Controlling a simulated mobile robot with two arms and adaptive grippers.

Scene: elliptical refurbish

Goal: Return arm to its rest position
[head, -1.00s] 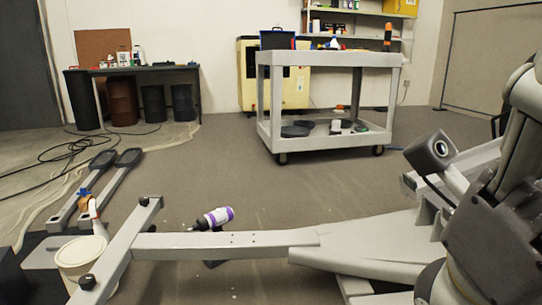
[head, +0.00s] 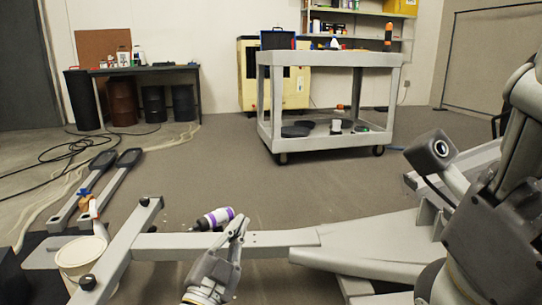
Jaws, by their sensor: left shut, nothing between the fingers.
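My left gripper (head: 241,224) shows at the bottom centre of the head view, its fingers closed together and empty. It points up and to the right, in front of the long grey beam (head: 183,241) of the elliptical machine. A dark bottle with a purple and white label (head: 217,217) lies tilted just left of the fingertips in the picture. I cannot tell whether the fingers touch it. The fingers cover a little of the beam. My right gripper is not in view.
A white bucket (head: 77,259) with a spray bottle (head: 98,218) stands at lower left. A grey cart (head: 335,61) and a dark table (head: 140,69) stand farther back. The floor between is mostly open.

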